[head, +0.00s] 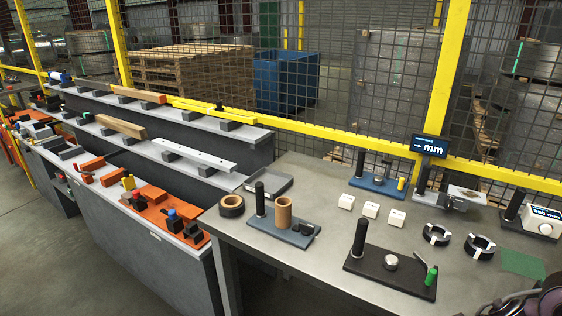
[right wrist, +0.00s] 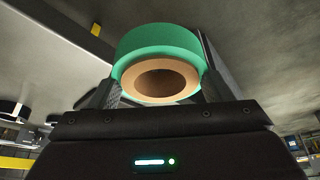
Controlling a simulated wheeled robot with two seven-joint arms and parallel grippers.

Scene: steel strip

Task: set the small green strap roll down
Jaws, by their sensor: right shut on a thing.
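The small green strap roll (right wrist: 157,42), a green ring around a tan cardboard core, fills the upper middle of the right wrist view. My right gripper (right wrist: 160,74) is shut on it, with one dark finger at each side of the roll. The open end of the core faces the camera. The roll does not show in the head view, and I cannot tell its height over any surface. My left gripper is in neither view.
In the head view, the grey bench (head: 305,185) holds a black roll (head: 231,205), a blue-grey board (head: 283,232) with a post and tan core, a black board (head: 391,273), several white blocks, two black rings and a flat green patch (head: 523,263). Yellow-framed mesh stands behind.

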